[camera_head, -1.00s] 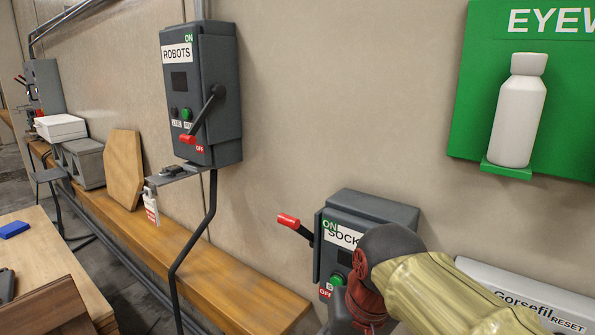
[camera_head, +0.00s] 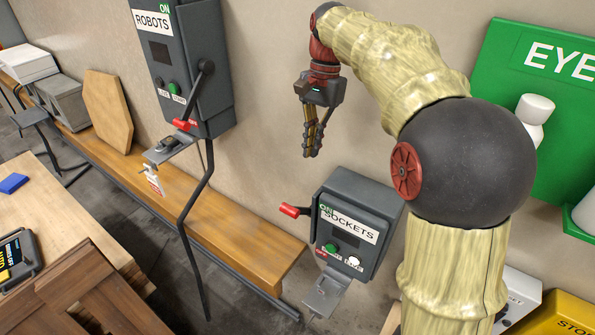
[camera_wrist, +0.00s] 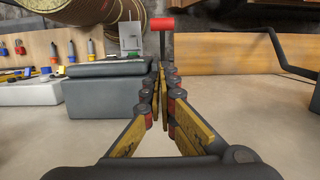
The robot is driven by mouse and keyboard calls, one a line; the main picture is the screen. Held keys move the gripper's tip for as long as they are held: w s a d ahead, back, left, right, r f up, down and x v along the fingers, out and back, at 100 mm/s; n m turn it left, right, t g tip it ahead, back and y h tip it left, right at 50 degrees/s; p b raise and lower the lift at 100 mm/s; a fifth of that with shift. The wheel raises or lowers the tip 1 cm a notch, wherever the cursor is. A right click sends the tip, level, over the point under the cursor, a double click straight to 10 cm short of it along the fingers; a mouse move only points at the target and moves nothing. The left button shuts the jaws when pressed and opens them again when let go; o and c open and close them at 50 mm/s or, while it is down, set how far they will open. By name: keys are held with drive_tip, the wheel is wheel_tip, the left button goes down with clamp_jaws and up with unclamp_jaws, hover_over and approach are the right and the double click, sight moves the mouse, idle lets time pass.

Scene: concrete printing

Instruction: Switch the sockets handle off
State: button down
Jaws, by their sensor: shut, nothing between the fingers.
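The grey SOCKETS box (camera_head: 345,230) is on the wall at lower middle in the head view. Its red-tipped handle (camera_head: 290,210) sticks out from its left side, level with the green ON label. In the wrist view the red grip (camera_wrist: 181,24) shows just beyond my fingertips, and the box (camera_wrist: 105,92) lies left of them. My gripper (camera_head: 310,153) hangs fingers down above the handle and box, apart from both. Its fingers are together and empty; they also show in the wrist view (camera_wrist: 165,72).
The ROBOTS box (camera_head: 180,65) with its red-tipped lever is on the wall to the left. A wooden bench (camera_head: 230,232) runs below it. The green eyewash board (camera_head: 505,60) is at right. The wall between the two boxes is clear.

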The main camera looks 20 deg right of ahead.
drive_tip(key=shift+w+r, duration=0.1)
drive_tip(key=shift+r, duration=0.05)
drive_tip(key=p, duration=0.2)
hover_over(298, 207)
drive_tip(key=d, duration=0.2)
drive_tip(key=f, duration=1.1)
drive_tip(key=shift+w+a+f, duration=0.1)
drive_tip(key=shift+w+a, duration=0.15)
drive_tip(key=shift+s+a+f, duration=0.3)
drive_tip(key=shift+a+f, duration=0.1)
drive_tip(key=shift+a, duration=0.1)
